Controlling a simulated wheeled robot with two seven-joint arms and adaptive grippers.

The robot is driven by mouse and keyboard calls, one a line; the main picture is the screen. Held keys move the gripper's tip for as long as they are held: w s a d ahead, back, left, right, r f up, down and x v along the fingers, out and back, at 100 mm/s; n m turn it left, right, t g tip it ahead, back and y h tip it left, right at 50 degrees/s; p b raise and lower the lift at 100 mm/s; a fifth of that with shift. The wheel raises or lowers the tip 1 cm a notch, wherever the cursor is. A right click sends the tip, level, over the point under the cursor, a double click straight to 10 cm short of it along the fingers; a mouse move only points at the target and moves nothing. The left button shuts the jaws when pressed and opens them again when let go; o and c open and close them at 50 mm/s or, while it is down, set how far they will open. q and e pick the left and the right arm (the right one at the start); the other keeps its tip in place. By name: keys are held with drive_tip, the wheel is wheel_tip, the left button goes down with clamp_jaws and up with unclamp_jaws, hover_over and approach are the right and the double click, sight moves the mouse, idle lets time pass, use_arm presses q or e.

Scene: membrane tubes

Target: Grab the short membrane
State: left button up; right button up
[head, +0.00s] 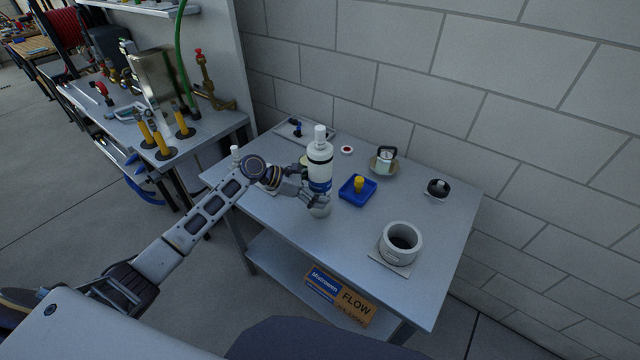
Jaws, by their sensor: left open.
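A white tube (320,160) with a narrower top, a dark ring and a blue label stands upright on the grey table; it looks like the short membrane. My left gripper (313,193) is at the left side of its lower part, with its open fingers close to the tube. I cannot tell whether they touch it. The tube's base is partly hidden by the gripper. My right gripper is not in view.
A brick wall stands behind. The front middle is clear.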

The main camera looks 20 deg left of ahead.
use_arm(q)
drive_tip(key=shift+c, duration=0.3)
drive_tip(key=c, duration=1.4)
drive_tip(key=shift+r, duration=0.15)
drive_tip(key=shift+c, duration=0.2)
drive_tip(key=shift+r, duration=4.9)
